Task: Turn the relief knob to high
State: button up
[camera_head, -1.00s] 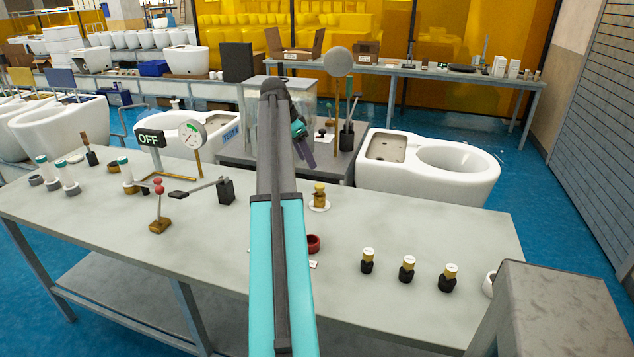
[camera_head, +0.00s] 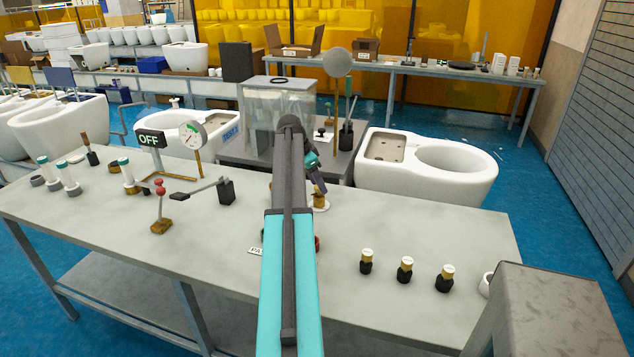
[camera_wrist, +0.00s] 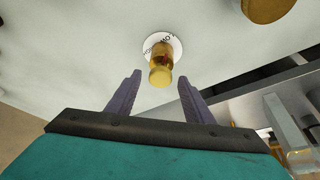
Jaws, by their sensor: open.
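The relief knob is a small brass knob (camera_wrist: 160,74) on a round white dial (camera_wrist: 154,41) with dark lettering, centred in the upper part of the wrist view. In the head view the brass knob (camera_head: 320,201) stands on the grey table, partly covered by my gripper (camera_head: 319,188). In the wrist view my gripper (camera_wrist: 160,80) is open, with one purple-grey finger on each side of the knob's line. I see no contact, and the depth between fingertips and knob is hard to judge. The dial's lettering is too small to read.
A red-knobbed lever (camera_head: 160,205), a gauge (camera_head: 191,135) and an OFF sign (camera_head: 150,139) are on the left. A red part is mostly hidden behind my arm. Another brass piece (camera_wrist: 266,8) shows in the wrist view.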

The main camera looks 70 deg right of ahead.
jog(key=shift+f, duration=0.15)
jog(key=c, duration=1)
